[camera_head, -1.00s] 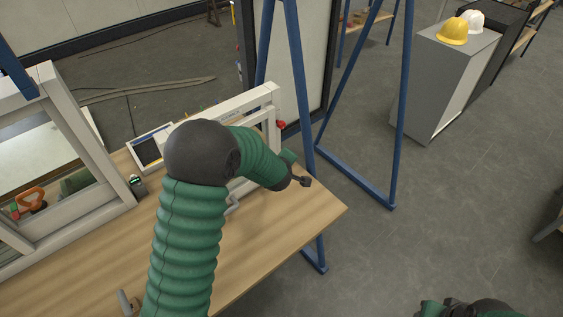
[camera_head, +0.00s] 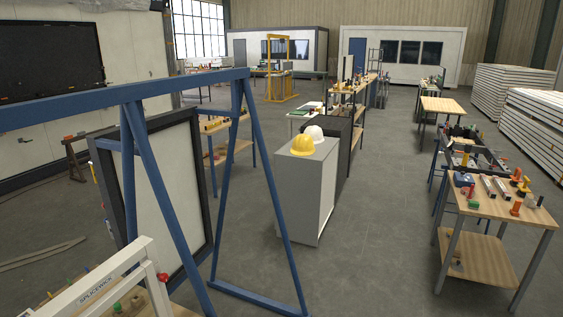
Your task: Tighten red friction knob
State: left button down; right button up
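A small red knob (camera_head: 163,277) sits on the right end of a white frame (camera_head: 97,290) at the bottom left of the head view. The frame carries dark lettering that reads "SPLICEWICK". Neither of my grippers is in the head view, so nothing shows of what they touch or hold.
A blue stand (camera_head: 141,160) with a framed panel (camera_head: 170,185) rises behind the white frame. A grey cabinet (camera_head: 305,195) bears a yellow helmet (camera_head: 302,145) and a white helmet (camera_head: 314,132). A workbench (camera_head: 500,205) with tools stands at the right. The middle floor is clear.

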aim_at(164, 277)
jog(key=u, duration=1.3)
jog(key=j, duration=0.15)
jog(key=i, duration=0.5)
jog(key=z, duration=0.05)
